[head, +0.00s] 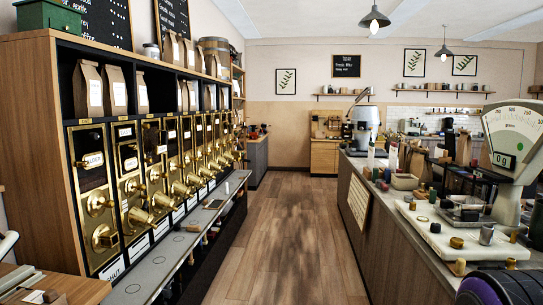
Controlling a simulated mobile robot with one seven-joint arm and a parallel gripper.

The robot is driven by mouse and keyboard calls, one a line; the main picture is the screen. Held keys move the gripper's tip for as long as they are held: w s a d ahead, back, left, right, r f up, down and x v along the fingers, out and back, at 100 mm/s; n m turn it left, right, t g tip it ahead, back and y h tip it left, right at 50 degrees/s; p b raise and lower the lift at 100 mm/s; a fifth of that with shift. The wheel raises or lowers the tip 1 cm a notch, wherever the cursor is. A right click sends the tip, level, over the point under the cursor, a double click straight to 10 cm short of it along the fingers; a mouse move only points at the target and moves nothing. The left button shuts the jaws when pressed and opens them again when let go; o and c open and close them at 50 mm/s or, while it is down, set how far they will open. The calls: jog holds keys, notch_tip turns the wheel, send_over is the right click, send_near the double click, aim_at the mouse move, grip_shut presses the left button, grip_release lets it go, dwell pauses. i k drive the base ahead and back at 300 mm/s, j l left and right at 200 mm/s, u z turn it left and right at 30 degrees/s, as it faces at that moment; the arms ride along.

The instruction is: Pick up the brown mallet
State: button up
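I cannot make out a brown mallet for certain. Small tan-brown pieces (190,258) lie at the front edge of the grey ledge under the gold-fronted bins, too small to identify. A small brown object (54,297) lies on the wooden surface at the bottom left, cut off by the frame edge.
Gold-fronted gravity bins (101,205) line the left above a grey ledge (150,274). On the right, a long counter (405,243) carries a white slab (440,234) with small weights and a dial scale (512,140). The wooden floor (285,240) between them is clear.

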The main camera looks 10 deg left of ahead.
aim_at(197, 229)
jog(key=i+j+u, duration=0.3)
jog(key=i, duration=0.35)
jog(key=i+l+u, duration=0.1)
jog(key=i+u, duration=0.15)
jog(key=i, duration=0.45)
jog(key=i+u, duration=0.1)
jog(key=i, duration=2.2)
jog(key=l, duration=0.1)
